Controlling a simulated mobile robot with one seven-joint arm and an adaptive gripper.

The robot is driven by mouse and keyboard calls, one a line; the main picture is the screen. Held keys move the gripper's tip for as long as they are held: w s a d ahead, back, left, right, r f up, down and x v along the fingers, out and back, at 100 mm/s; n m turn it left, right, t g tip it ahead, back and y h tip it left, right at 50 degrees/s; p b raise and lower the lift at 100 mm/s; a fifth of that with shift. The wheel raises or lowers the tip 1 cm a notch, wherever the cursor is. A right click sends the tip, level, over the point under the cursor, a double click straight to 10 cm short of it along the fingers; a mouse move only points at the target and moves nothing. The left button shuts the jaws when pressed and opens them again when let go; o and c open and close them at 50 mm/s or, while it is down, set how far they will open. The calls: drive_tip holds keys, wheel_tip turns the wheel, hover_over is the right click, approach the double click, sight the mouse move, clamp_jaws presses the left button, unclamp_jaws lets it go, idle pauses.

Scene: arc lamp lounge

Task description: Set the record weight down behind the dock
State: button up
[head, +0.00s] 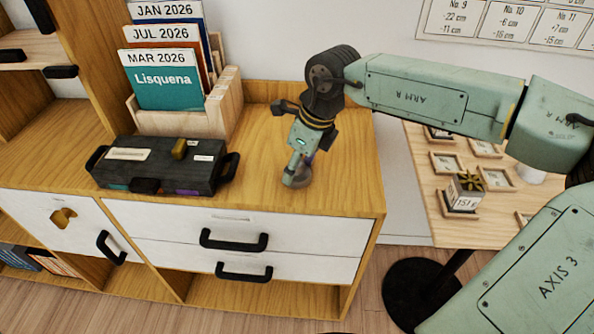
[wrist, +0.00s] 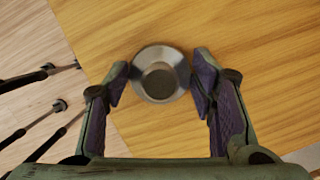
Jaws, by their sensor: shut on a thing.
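The record weight (wrist: 160,72) is a round silver disc with a darker knob in the middle. In the wrist view my gripper (wrist: 160,82) has its two purple-padded fingers on either side of it, shut on it. In the head view my gripper (head: 298,168) points down over the right part of the wooden cabinet top, and the weight (head: 297,180) shows small and partly hidden at its tip. I cannot tell whether the weight touches the top. A dark box with black handles (head: 160,165), possibly the dock, lies to the left on the same top.
A wooden file holder (head: 222,110) with dated folders (head: 165,80) stands behind the dark box. The cabinet top (head: 345,175) is bare around my gripper, with its edge to the right. A lower table (head: 450,215) with small frames and a block stands beyond.

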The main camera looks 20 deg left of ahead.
drive_tip(key=c, duration=0.6)
